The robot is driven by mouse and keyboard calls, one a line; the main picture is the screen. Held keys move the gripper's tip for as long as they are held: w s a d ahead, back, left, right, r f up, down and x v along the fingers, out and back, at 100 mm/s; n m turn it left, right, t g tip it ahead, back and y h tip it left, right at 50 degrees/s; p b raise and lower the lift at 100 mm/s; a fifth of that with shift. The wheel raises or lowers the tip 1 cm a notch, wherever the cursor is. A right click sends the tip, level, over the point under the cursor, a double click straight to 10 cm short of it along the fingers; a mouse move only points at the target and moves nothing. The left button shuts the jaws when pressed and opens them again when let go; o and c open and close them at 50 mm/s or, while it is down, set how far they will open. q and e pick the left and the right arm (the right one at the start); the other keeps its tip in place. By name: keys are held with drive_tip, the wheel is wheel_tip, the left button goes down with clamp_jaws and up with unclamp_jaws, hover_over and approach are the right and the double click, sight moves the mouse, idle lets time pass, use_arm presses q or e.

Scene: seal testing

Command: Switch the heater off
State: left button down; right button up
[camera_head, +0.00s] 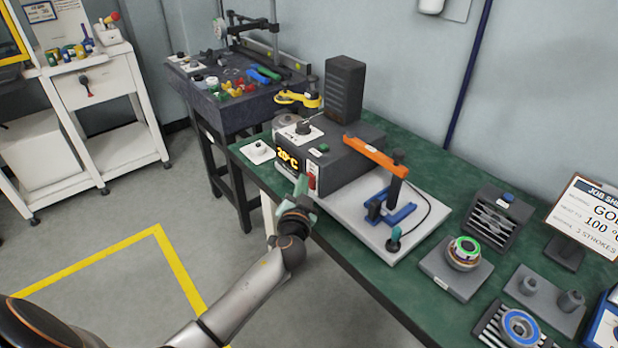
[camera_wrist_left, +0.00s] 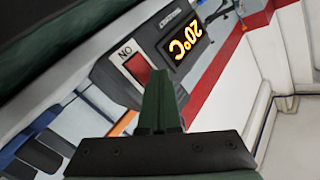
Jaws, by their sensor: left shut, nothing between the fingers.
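The heater (camera_head: 345,160) is a dark grey box on the green bench, with an orange display (camera_head: 287,160) that appears to read 20°C. Its red switch (camera_head: 312,181) is on the front face, right of the display. In the left wrist view the red switch (camera_wrist_left: 138,68) sits in a white plate lettered ON, seen upside down, beside the display (camera_wrist_left: 186,42). My left gripper (camera_head: 301,184) is shut and empty, its green fingertips (camera_wrist_left: 158,76) just beside the switch. I cannot tell whether they touch it. My right gripper is not in view.
A press with an orange lever (camera_head: 375,157) and blue frame stands on a pale plate right of the heater. A job sheet (camera_head: 590,215) stands at the right. Open floor lies left of the bench.

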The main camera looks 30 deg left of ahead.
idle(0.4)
use_arm(q)
drive_tip(key=shift+s+a+f, duration=0.1)
drive_tip(key=shift+s+a, duration=0.15)
drive_tip(key=shift+s, duration=0.4)
drive_tip(key=shift+s+a+f, duration=0.1)
drive_tip(key=shift+s+a, duration=0.2)
drive_tip(key=shift+s, duration=0.45)
drive_tip(key=shift+s+a+f, duration=0.1)
drive_tip(key=shift+s+a, duration=0.25)
drive_tip(key=shift+s, duration=0.45)
drive_tip(key=shift+s+a+f, duration=0.1)
drive_tip(key=shift+s+a, duration=0.2)
drive_tip(key=shift+s, duration=0.45)
drive_tip(key=s+d+f+g+h+p, duration=0.1)
drive_tip(key=s+d+f+g+h, duration=0.1)
drive_tip(key=s+d+f, duration=0.3)
drive_tip(key=s+d+f+g+h+p, duration=0.2)
drive_tip(key=s+d+f+h, duration=0.2)
drive_tip(key=s, duration=0.7)
drive_tip(key=s+d+f+g+h+p, duration=0.2)
drive_tip(key=s+d+f+h, duration=0.1)
drive_tip(key=s+d+f, duration=0.3)
drive_tip(key=s+d, duration=0.2)
drive_tip(key=shift+s+d+f+g, duration=0.15)
drive_tip(key=shift+s+g, duration=0.25)
